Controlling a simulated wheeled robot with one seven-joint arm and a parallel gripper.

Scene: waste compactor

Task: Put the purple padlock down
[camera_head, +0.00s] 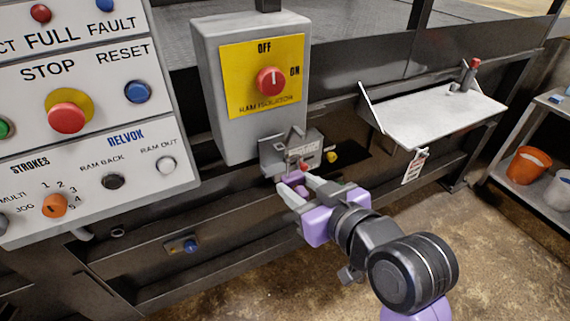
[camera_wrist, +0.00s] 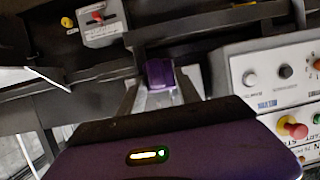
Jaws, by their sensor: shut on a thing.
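The purple padlock (camera_head: 296,187) is between the fingers of my gripper (camera_head: 298,182), just below the grey bracket under the isolator box. In the wrist view the padlock (camera_wrist: 160,73) shows as a purple block between the two fingertips. My gripper is shut on it. The fingers hide part of the padlock in the head view, and I cannot tell whether its shackle is open. It appears held in the air, touching no surface that I can make out.
The grey isolator box (camera_head: 225,110) with a red knob (camera_head: 271,81) is above my gripper. A labelled bracket (camera_head: 290,152) hangs below it. A pale shelf (camera_head: 435,118) with a red-topped item (camera_head: 469,74) is to the right. The button panel (camera_head: 85,130) is at left.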

